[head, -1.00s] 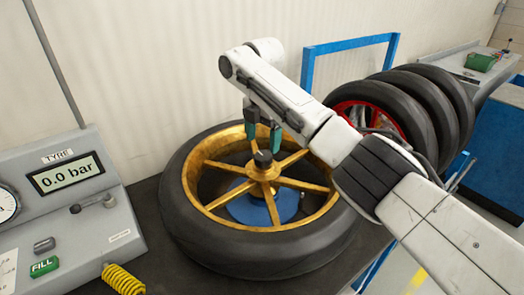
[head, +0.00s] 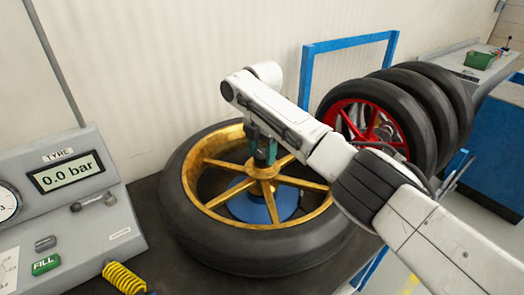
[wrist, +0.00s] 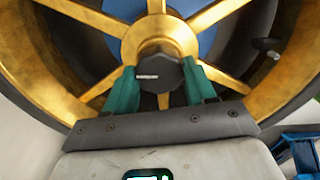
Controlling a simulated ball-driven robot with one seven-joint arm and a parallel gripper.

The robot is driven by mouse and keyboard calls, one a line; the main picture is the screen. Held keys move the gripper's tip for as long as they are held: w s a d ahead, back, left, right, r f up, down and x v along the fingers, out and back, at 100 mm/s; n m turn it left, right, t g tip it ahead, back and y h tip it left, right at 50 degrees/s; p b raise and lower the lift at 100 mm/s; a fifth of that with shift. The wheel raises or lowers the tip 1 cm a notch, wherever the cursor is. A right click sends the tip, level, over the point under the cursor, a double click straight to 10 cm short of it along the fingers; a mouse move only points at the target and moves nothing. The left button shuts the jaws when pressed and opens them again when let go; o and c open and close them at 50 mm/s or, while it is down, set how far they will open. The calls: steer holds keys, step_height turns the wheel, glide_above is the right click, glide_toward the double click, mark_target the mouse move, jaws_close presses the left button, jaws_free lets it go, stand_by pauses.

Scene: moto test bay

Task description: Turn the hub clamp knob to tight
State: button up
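The hub clamp knob (wrist: 162,72) is dark, with a white mark that points left in the wrist view. It sits on the gold hub at the wheel's centre. My gripper (head: 262,160) has come down over the hub from above and mostly hides the knob in the head view. In the wrist view its two green fingers (wrist: 160,80) lie one on each side of the knob, very near its sides. I cannot tell whether they touch it. The wheel (head: 205,238) has a black tyre and gold spokes and lies flat on the bench.
A blue disc (head: 246,207) shows under the spokes. The grey tyre gauge console (head: 112,215), reading 0.0 bar, and a yellow coiled hose (head: 124,277) are at left. Several upright wheels (head: 408,95) stand by a blue frame (head: 350,43) at right.

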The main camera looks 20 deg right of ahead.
steer(key=c, duration=0.5)
steer(key=shift+c, duration=0.2)
steer(key=shift+m+p, duration=0.3)
steer(key=m+p, duration=0.2)
steer(key=m, duration=0.1)
steer(key=shift+a+r+m, duration=0.1)
steer(key=shift+m, duration=0.3)
steer(key=m+p, duration=0.1)
steer(key=m, duration=0.5)
steer(key=m+p, duration=0.1)
steer(key=m, duration=0.5)
steer(key=shift+w+m, duration=0.1)
steer(key=shift+m, duration=0.2)
steer(key=m, duration=0.7)
